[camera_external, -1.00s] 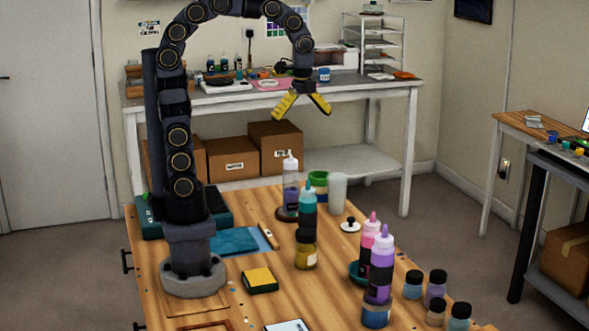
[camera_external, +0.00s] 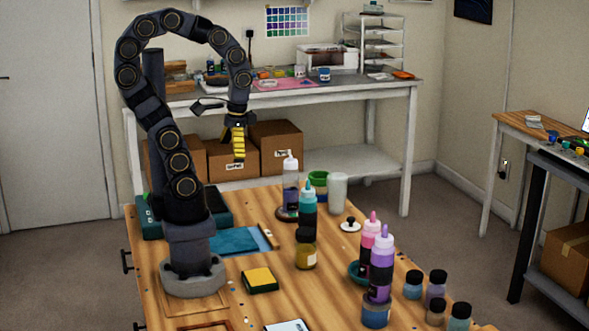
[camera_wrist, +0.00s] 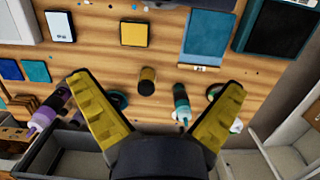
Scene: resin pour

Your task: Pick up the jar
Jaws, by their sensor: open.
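A jar with amber-yellow contents (camera_external: 305,257) and a black lid stands upright on the wooden table, just in front of a teal bottle (camera_external: 308,213). The jar also shows in the wrist view (camera_wrist: 147,82), seen from above. Several smaller black-lidded jars (camera_external: 435,288) stand at the table's right edge; which jar the task means cannot be told. My gripper (camera_external: 238,147) points down, high above the table and left of the amber jar in the external view. Its yellow fingers (camera_wrist: 156,87) are spread wide and empty, with the amber jar between them in the wrist picture, well below.
A purple bottle (camera_external: 381,265) and a pink bottle (camera_external: 367,240) stand right of the amber jar. A clear bottle (camera_external: 290,180) and a green cup (camera_external: 318,182) stand behind. A yellow-topped block (camera_external: 259,279) and blue mat (camera_external: 235,241) lie left.

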